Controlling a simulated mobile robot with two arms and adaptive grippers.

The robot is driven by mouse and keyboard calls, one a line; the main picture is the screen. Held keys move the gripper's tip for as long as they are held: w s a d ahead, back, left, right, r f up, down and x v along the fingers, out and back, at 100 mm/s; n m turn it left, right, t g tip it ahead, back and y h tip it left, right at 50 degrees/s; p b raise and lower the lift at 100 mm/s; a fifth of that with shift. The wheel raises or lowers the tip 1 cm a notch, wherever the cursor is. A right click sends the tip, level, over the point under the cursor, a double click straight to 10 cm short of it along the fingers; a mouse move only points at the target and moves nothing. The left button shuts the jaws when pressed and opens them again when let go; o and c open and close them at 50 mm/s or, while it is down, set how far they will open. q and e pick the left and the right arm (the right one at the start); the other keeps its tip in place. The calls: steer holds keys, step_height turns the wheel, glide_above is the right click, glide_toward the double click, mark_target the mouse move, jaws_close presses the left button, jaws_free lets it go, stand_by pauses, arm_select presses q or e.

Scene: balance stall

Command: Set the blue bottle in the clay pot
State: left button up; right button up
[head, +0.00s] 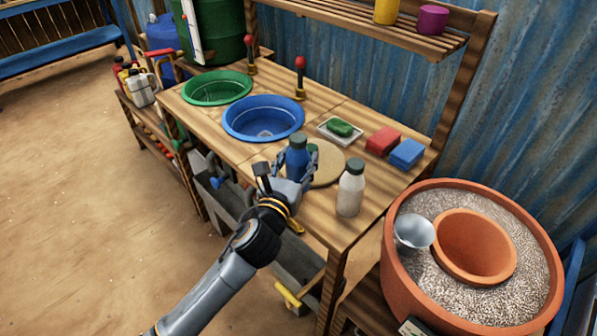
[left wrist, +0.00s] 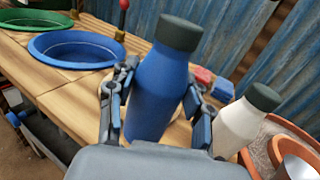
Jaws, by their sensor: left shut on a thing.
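The blue bottle (head: 297,157) has a dark cap and stands upright over the wooden table, by a round tan mat (head: 328,165). My left gripper (head: 294,177) is shut on it; in the left wrist view the bottle (left wrist: 156,90) sits between both fingers (left wrist: 156,105). I cannot tell whether its base touches the table. The clay pot (head: 474,247) is an open inner terracotta pot, set in gravel inside a larger terracotta pot (head: 395,262) at the right. The held bottle is well left of it. My right gripper is not in view.
A white bottle (head: 350,188) with a dark cap stands just right of the held bottle. A metal cup (head: 413,232) sits on the gravel beside the pot. Blue (head: 262,118) and green (head: 216,88) basins, a soap dish (head: 338,131) and red and blue blocks (head: 406,153) are behind.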

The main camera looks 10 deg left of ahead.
mark_target(295, 178)
arm_select(q)
steer(key=shift+w+d+f+b, duration=0.1)
steer(key=shift+f+b, duration=0.25)
steer(key=shift+f, duration=1.25)
steer(key=shift+f, duration=0.15)
steer(key=o, duration=1.4)
steer(key=shift+f, duration=0.1)
steer(key=shift+r, duration=0.2)
steer(key=s, duration=0.4)
steer(key=s+a, duration=0.1)
steer(key=s, duration=0.3)
steer(key=s+a, duration=0.1)
steer(key=s, duration=0.3)
steer(key=shift+b, duration=0.3)
